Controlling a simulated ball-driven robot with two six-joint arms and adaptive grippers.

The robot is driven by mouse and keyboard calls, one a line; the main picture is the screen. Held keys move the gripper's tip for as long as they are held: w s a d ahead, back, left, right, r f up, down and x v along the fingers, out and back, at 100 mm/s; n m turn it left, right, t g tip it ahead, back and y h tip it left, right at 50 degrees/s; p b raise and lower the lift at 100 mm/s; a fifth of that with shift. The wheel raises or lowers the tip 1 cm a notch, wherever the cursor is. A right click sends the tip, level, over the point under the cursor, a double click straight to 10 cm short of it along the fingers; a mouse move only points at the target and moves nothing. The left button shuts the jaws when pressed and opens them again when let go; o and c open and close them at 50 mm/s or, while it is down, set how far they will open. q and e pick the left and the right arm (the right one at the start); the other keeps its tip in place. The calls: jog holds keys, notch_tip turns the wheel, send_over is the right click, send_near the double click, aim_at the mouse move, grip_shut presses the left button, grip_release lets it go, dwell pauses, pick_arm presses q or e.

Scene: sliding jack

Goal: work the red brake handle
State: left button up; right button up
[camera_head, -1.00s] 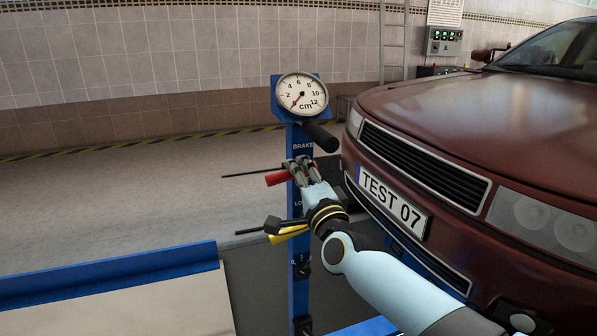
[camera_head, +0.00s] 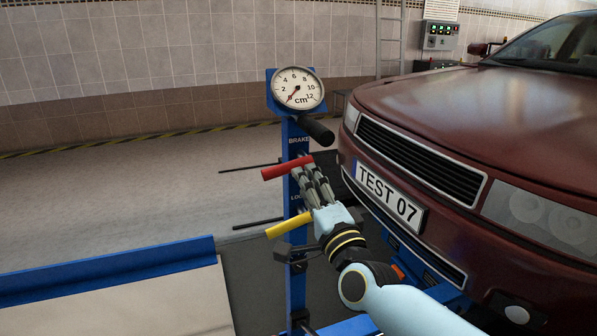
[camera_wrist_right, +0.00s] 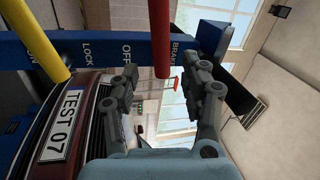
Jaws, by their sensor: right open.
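The red brake handle (camera_head: 287,167) sticks out from the upper part of the blue post (camera_head: 294,268), just below the BRAKE label. My right gripper (camera_head: 304,171) is open, with its fingertips close to the handle's right part in the head view. In the right wrist view the red handle (camera_wrist_right: 161,38) comes down between the spread fingers (camera_wrist_right: 167,78), with a gap visible on each side. I cannot tell whether any finger touches it. The round cm gauge (camera_head: 298,89) tops the post, its needle pointing to the lower left. My left gripper is not in view.
A yellow handle (camera_head: 289,225) sits lower on the post, left of my right wrist; it also shows in the wrist view (camera_wrist_right: 34,40). A black grip (camera_head: 316,130) juts out under the gauge. The dark red car (camera_head: 480,120) stands close on the right.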

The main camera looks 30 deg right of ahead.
jog(key=v, duration=0.5)
jog(key=shift+s, duration=0.25)
